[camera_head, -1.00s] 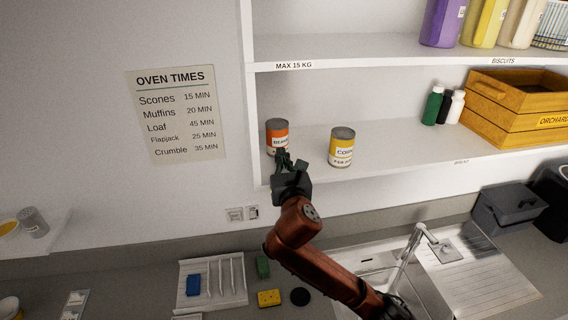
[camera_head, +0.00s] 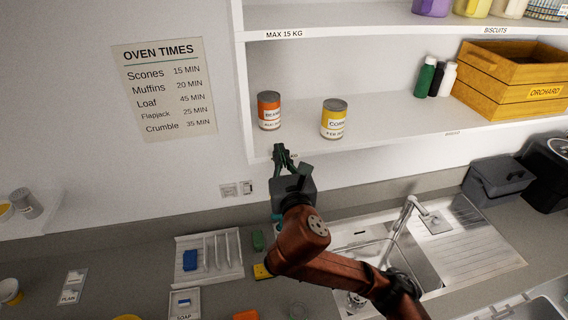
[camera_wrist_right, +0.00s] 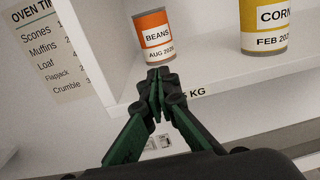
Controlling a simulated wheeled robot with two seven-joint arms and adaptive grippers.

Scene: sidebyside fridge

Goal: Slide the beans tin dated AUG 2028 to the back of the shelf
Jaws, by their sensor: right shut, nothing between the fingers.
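The beans tin (camera_head: 269,111), orange and white with a grey lid, stands upright at the left end of the middle shelf (camera_head: 390,124). In the right wrist view the beans tin (camera_wrist_right: 154,38) reads BEANS and AUG, with a year that looks like 2028. My right gripper (camera_head: 281,149) is shut and empty, at the shelf's front edge in front of the tin and apart from it in the head view. In the wrist view its closed fingertips (camera_wrist_right: 158,78) appear just below the tin's base. My left gripper is not in view.
A yellow corn tin (camera_head: 334,119) stands right of the beans tin with a gap between. The shelf's left side panel (camera_head: 241,90) is close on the left. Bottles (camera_head: 426,78) and a wooden crate (camera_head: 510,95) stand farther right. A sink and counter lie below.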

